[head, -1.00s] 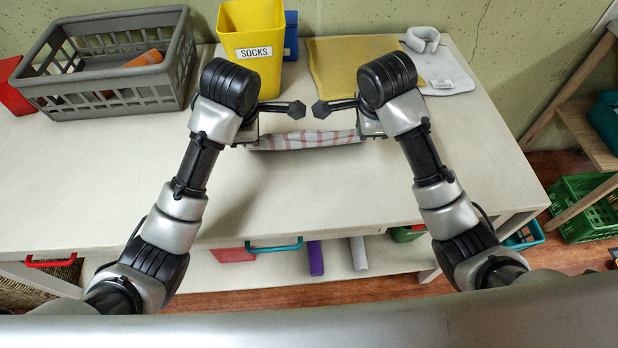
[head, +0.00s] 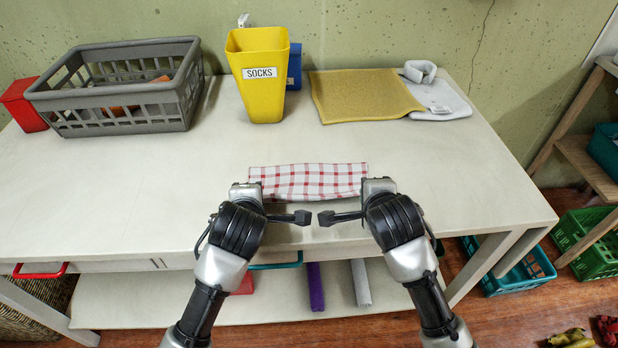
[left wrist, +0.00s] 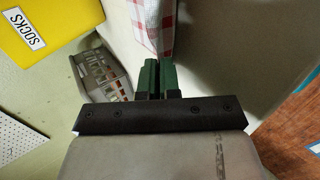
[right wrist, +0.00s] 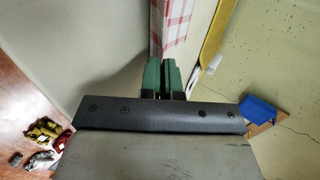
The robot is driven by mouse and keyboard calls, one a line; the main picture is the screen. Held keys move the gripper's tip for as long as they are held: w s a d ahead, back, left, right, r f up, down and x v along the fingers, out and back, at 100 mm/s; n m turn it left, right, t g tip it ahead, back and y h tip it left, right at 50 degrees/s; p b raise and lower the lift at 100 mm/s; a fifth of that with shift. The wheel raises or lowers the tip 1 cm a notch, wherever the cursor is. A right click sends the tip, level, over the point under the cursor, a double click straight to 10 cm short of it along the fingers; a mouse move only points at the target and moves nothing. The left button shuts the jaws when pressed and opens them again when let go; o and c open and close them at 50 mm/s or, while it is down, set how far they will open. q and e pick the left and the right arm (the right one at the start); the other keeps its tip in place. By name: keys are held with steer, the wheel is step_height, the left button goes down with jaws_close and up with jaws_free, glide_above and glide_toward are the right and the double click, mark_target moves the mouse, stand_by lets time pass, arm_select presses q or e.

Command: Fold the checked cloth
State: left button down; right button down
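The checked cloth (head: 308,181), white with red lines, shows as a narrow band across the middle of the table (head: 120,205), with a shadow below its near edge. My left gripper (head: 252,188) is at its left end and my right gripper (head: 374,184) at its right end. In the left wrist view the cloth (left wrist: 153,22) runs out from the nearly closed green fingers (left wrist: 151,78). In the right wrist view the cloth (right wrist: 177,22) likewise meets the closed green fingers (right wrist: 162,76). The fingertips are hidden in the head view.
A grey basket (head: 130,110), a red box (head: 22,105), a yellow SOCKS bin (head: 262,98) and a blue box (head: 294,66) stand at the back. A yellow mat (head: 362,96) and a grey pad (head: 440,100) lie back right. The table around the cloth is clear.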

arm_select(q)
steer(key=c, duration=1.8)
jaws_free()
arm_select(e)
steer(key=c, duration=1.8)
jaws_free()
arm_select(q)
steer(key=o, duration=0.8)
arm_select(e)
steer(key=o, duration=0.8)
arm_select(q)
steer(key=shift+r, duration=0.25)
arm_select(e)
steer(key=shift+r, duration=0.25)
arm_select(q)
steer(key=s+r, duration=0.6)
steer(key=r, duration=0.2)
steer(key=shift+r, duration=0.2)
arm_select(e)
steer(key=s+r, duration=0.6)
steer(key=r, duration=0.2)
steer(key=shift+r, duration=0.2)
